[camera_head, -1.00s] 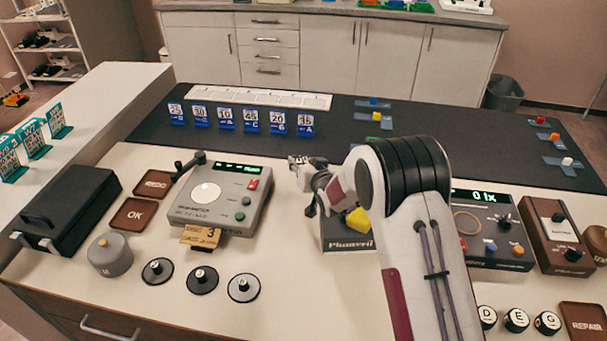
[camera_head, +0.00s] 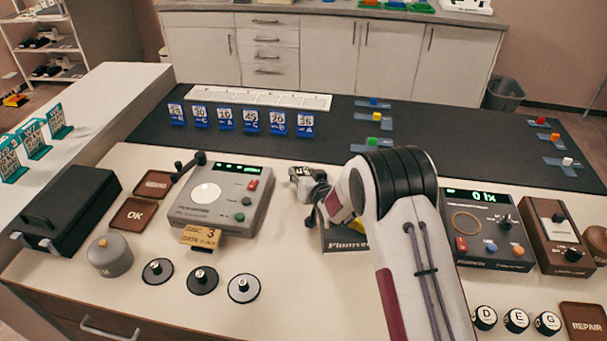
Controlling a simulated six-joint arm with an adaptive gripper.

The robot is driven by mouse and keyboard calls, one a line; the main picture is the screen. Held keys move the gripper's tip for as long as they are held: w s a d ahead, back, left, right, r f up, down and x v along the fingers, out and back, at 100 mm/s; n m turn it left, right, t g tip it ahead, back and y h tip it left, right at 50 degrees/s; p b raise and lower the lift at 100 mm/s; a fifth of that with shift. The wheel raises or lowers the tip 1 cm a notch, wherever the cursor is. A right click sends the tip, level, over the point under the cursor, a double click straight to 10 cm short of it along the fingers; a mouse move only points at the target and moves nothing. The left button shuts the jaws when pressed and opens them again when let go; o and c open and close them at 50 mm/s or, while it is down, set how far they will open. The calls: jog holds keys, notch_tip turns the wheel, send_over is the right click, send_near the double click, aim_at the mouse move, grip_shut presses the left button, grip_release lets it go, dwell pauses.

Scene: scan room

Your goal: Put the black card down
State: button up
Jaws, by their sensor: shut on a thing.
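My gripper (camera_head: 309,205) is just right of the grey machine with the crank (camera_head: 222,198), above the cream bench. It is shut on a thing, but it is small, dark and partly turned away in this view. I cannot clearly make out the black card's outline between the fingers or separate it from the dark fingers. My wrist and forearm cover the area to the right of the gripper. A box labelled Plumveil or similar (camera_head: 343,240) stands behind and below the wrist, mostly hidden.
Blue number cards (camera_head: 250,121) stand in a row on the dark mat (camera_head: 330,140) at the back. Brown OK pad (camera_head: 134,215), black case (camera_head: 68,208), grey weight (camera_head: 110,257) and several round discs (camera_head: 202,281) lie left. A meter box (camera_head: 487,257) stands right. Bare bench shows in front.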

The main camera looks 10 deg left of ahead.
aim_at(302, 173)
jog(key=shift+f, duration=0.1)
jog(key=o, duration=1.1)
jog(key=shift+o, duration=0.2)
jog(key=shift+s, duration=0.1)
jog(key=shift+v, duration=1.5)
jog(key=shift+r, duration=3.6)
